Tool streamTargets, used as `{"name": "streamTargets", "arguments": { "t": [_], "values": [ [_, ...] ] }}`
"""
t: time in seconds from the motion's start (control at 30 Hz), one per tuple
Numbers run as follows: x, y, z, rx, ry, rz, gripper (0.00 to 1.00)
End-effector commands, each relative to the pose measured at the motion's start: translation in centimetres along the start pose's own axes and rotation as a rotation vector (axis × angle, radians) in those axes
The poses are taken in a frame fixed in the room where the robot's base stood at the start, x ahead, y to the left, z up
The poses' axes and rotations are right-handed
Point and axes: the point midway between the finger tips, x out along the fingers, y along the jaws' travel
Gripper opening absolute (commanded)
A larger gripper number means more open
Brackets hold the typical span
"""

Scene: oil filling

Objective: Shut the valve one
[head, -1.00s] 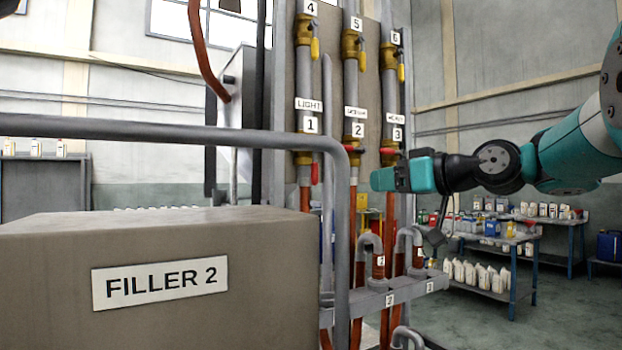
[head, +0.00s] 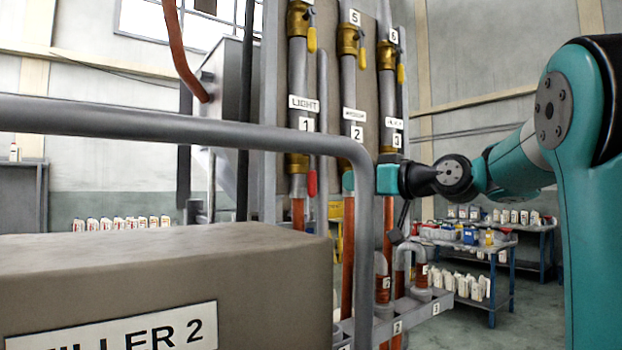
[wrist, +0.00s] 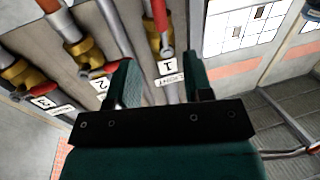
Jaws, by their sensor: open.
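Valve one (head: 298,163) is a brass valve below the labels "LIGHT" and "1". Its red handle (head: 311,184) hangs down along the pipe. In the wrist view, valve one (wrist: 156,42) is straight ahead, with its red handle (wrist: 159,14) in line with the pipe. My gripper (head: 349,182) is to the right of valve one in the head view, partly hidden by a grey rail. In the wrist view, my gripper (wrist: 163,75) is open and empty, its two teal fingers framing label 1 (wrist: 168,66). The fingers are apart from the handle.
Valve two (wrist: 86,52) and valve three (wrist: 20,76) are beside it, with red handles turned across their pipes. The grey rail (head: 200,118) and the Filler 2 box (head: 170,255) stand in front. Shelves with bottles (head: 490,240) are at the back right.

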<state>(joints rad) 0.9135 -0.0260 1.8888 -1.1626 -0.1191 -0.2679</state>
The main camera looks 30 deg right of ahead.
Motion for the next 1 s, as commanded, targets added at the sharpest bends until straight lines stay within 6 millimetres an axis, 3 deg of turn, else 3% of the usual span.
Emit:
{"name": "streamTargets", "arguments": {
  "t": [0.3, 0.5, 0.7, 1.0],
  "values": [
    [7.5, -0.1, -0.4, 0.002, -0.003, -0.004, 0.47],
    [11.1, 0.0, -0.3, 0.001, -0.001, 0.000, 0.47],
    [12.9, 0.1, -0.1, 0.001, -0.001, 0.003, 0.47],
    [13.2, 0.1, 0.0, 0.001, 0.000, 0.003, 0.47]
  ]
}}
